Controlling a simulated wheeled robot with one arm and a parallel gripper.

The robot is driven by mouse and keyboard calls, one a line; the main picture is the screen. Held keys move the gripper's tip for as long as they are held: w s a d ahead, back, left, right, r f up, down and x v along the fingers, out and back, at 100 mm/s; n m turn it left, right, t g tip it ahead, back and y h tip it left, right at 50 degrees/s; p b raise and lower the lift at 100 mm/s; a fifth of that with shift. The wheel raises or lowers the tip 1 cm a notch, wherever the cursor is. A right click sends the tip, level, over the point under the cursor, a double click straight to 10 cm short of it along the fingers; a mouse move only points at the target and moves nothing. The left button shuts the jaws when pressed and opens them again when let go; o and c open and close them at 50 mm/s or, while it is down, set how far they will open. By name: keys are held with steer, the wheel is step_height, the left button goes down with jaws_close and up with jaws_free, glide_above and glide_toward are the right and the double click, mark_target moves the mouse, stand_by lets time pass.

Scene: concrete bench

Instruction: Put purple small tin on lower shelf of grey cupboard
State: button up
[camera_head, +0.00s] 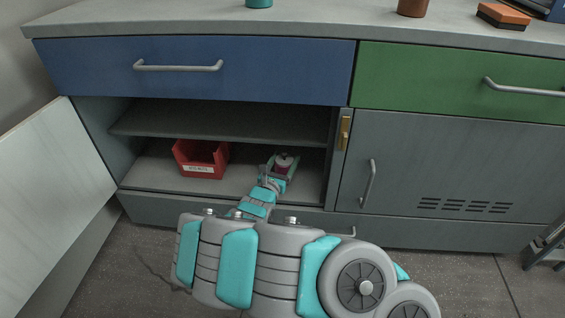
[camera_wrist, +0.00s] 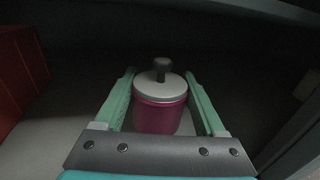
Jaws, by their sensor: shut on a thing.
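The purple small tin (camera_wrist: 160,116) has a pale lid with a dark knob and stands upright between the fingers of my gripper (camera_wrist: 160,100). My gripper is shut on it. In the head view the tin (camera_head: 284,162) and my gripper (camera_head: 281,165) are inside the open grey cupboard (camera_head: 230,215), low over its lower shelf (camera_head: 147,176), right of the middle. I cannot tell whether the tin's base touches the shelf.
A red bin (camera_head: 184,160) with a label stands on the lower shelf to the left. The upper shelf (camera_head: 215,120) is above my gripper. The cupboard door (camera_head: 50,190) stands open at left. A closed grey door (camera_head: 450,165) is at right.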

mark_target(282, 161)
steer(key=w, duration=0.1)
steer(key=w+a, duration=0.1)
steer(key=w, duration=0.1)
steer(key=shift+f, duration=0.2)
steer(key=shift+w, duration=0.35)
step_height(282, 161, down, 4)
steer(key=shift+r+b, duration=0.25)
steer(key=shift+b, duration=0.25)
steer(key=shift+r, duration=0.1)
steer(key=o, duration=1.5)
